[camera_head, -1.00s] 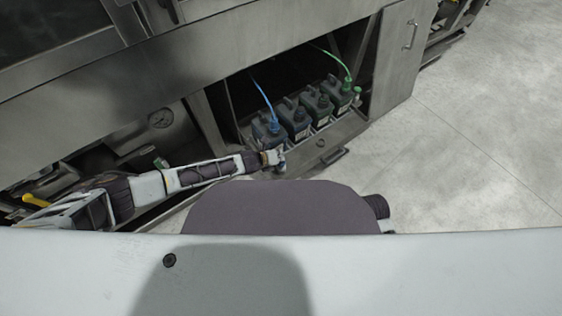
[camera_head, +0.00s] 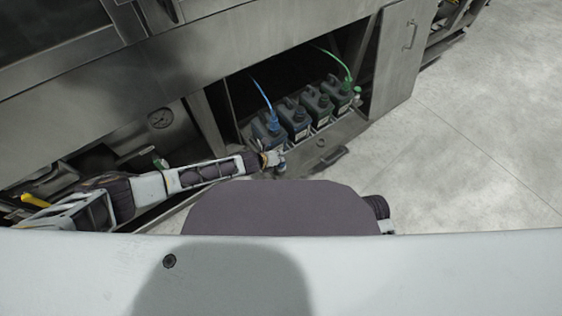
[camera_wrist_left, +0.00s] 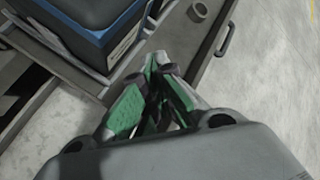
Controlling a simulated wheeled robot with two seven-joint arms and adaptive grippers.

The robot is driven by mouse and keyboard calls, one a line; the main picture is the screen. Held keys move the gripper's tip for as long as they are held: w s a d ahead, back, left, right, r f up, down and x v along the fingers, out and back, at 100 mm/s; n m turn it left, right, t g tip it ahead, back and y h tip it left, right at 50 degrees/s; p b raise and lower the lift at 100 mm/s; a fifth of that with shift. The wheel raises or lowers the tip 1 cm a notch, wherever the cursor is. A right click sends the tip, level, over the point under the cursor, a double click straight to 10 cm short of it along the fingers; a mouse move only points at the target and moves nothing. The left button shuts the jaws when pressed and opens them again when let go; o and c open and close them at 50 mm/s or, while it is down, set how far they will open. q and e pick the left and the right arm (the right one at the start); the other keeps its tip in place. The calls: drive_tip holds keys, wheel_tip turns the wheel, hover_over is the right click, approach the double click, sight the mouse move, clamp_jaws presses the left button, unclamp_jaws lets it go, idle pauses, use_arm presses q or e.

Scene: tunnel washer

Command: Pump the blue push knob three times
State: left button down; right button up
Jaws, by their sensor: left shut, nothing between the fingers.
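My left gripper (camera_head: 278,160) is at the front edge of the tray, beside the leftmost canister. In the left wrist view its fingers (camera_wrist_left: 163,68) are closed together with nothing between them, above the tray's front edge. The leftmost dark canister (camera_head: 265,134) has a blue cap and tube (camera_head: 271,120); its blue-grey side also shows in the left wrist view (camera_wrist_left: 100,22). I cannot make out a separate blue push knob; it may be hidden by the gripper. My right gripper is not in view.
Several dark canisters stand in a row in the tray (camera_head: 335,138), inside the open bay of the steel machine. A green tube (camera_head: 347,72) runs to the far right one. A handle (camera_head: 332,157) sticks out in front. Open floor (camera_head: 460,150) lies to the right.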

use_arm(q)
drive_tip(key=shift+s+f+b, duration=0.1)
drive_tip(key=shift+f+b, duration=0.3)
drive_tip(key=shift+f, duration=0.4)
idle(1.4)
drive_tip(key=shift+r, duration=0.15)
drive_tip(key=shift+r+p, duration=1.6)
drive_tip(key=shift+p, duration=0.3)
wheel_tip(320, 180, up, 5)
drive_tip(key=p, duration=0.5)
idle(0.8)
